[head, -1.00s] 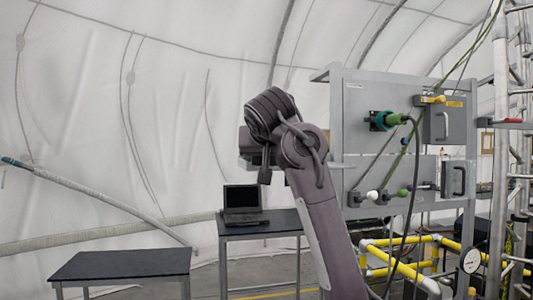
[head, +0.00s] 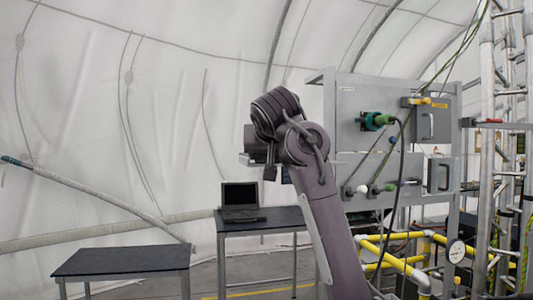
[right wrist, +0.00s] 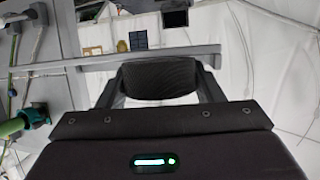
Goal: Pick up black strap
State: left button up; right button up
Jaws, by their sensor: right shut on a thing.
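In the right wrist view, my right gripper (right wrist: 163,72) is shut on a dark, woven-looking piece, which I take for the black strap (right wrist: 160,82). It fills the space between the two fingers, and the rest of it is hidden. In the head view, my right arm rises from the bottom middle with its elbow bent. The gripper end is mostly hidden behind the arm, so the strap cannot be made out there. My left gripper is not in view.
A grey panel rack (head: 345,105) with hoses and handles stands right of the arm, with yellow railings (head: 395,255) below it. A laptop (head: 240,200) sits on a dark table (head: 285,219). A bare table (head: 125,262) stands at left. Metal scaffolding (head: 485,150) is at far right.

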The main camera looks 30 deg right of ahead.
jog(key=shift+s+a+r, duration=0.1)
jog(key=shift+s, duration=0.25)
jog(key=shift+w, duration=0.25)
jog(key=o, duration=0.9)
jog(key=shift+w+d+f, duration=0.2)
jog(key=shift+d, duration=0.1)
jog(key=shift+o, duration=1)
jog(key=shift+s+d, duration=0.1)
